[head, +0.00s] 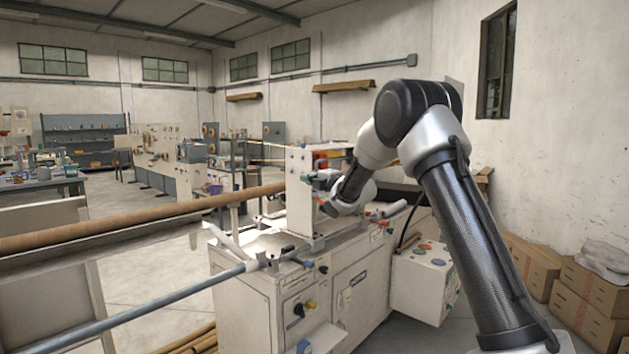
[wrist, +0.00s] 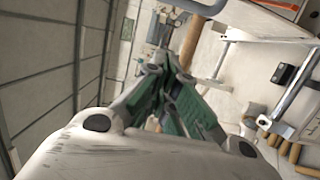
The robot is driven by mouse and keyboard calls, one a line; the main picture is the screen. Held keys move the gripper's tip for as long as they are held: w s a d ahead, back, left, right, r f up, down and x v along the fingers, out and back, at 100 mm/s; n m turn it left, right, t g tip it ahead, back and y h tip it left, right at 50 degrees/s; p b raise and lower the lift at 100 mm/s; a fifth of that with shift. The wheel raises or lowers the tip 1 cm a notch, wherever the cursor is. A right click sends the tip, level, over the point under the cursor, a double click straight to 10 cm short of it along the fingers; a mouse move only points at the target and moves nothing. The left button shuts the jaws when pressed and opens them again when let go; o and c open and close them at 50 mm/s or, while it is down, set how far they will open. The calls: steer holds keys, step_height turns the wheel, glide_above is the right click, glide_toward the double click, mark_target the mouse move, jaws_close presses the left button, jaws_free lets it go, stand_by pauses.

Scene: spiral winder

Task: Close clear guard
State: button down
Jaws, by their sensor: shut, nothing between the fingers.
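The winder's white machine body (head: 285,300) stands in the middle of the head view. My arm reaches over it from the right, and my gripper (head: 308,178) is beside the upright white housing (head: 299,210). In the wrist view my gripper (wrist: 165,65) shows green-padded fingers that come together, shut and empty. A pale bar frame (wrist: 262,41) shows right of the fingers in the wrist view, apart from them. It may belong to the clear guard, but I cannot tell for sure. No clear panel stands out in the head view, and its position cannot be read.
A long brown tube (head: 130,225) and a blue-grey rod (head: 170,305) run left from the machine. A control box (head: 425,280) with coloured buttons hangs at its right side. Cardboard boxes (head: 590,305) stand by the right wall. Open floor shows at the left.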

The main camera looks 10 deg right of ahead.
steer(key=shift+w+d, duration=0.3)
steer(key=shift+w, duration=0.65)
steer(key=shift+w+d, duration=0.25)
steer(key=shift+w, duration=0.65)
steer(key=shift+w+d, duration=0.3)
steer(key=shift+w, duration=0.65)
steer(key=shift+d, duration=0.15)
